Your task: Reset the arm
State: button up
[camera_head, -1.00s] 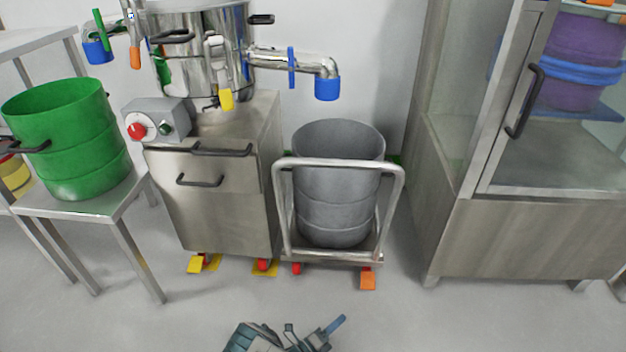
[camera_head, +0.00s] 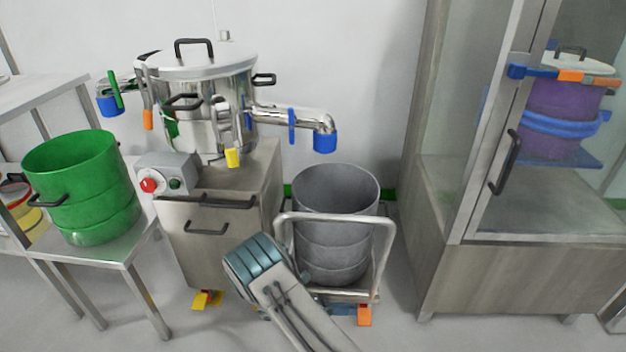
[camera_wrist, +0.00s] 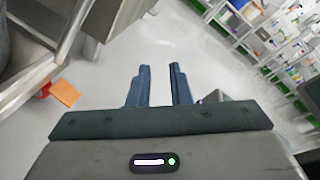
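My gripper (camera_wrist: 163,88) shows in the wrist view, with two blue-grey fingers apart and nothing between them. Bare grey floor lies beyond the fingertips. In the head view my arm rises from the bottom edge, in front of the steel cabinet and the trolley. The gripper itself is mostly hidden there or cannot be made out.
A grey drum (camera_head: 336,225) stands on a trolley (camera_head: 384,262), close to my arm. A steel vessel (camera_head: 200,95) sits on a cabinet (camera_head: 190,245). A green drum (camera_head: 85,190) is on a side table (camera_head: 115,255). A glass-fronted cabinet (camera_head: 520,270) stands right.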

jog(key=s+d+r+m+g+y+p, duration=0.1)
jog(key=s+r+m+y+p, duration=0.3)
jog(key=r, duration=0.8)
jog(key=d+r+m+g+y+p, duration=0.2)
jog(key=r+m+p, duration=0.35)
jog(key=r, duration=0.75)
jog(key=s+d+r+m+g+y+p, duration=0.1)
jog(key=s+r+m+y+p, duration=0.3)
jog(key=r, duration=0.8)
jog(key=s+r+m+t+y+p, duration=0.2)
jog(key=s+r+m+p, duration=0.2)
jog(key=r, duration=0.5)
jog(key=s+d+r+m+t+y+p, duration=0.1)
jog(key=s+r+m+t+p, duration=0.1)
jog(key=s+r+m+p, duration=0.2)
jog(key=s+d+r+m+t+y+p, duration=0.1)
jog(key=s+r+m+p, duration=0.3)
jog(key=r, duration=1.2)
jog(key=m+t+y+p, duration=0.1)
jog(key=p, duration=0.3)
jog(key=shift+y+p, duration=0.3)
jog(key=shift+a+r, duration=0.1)
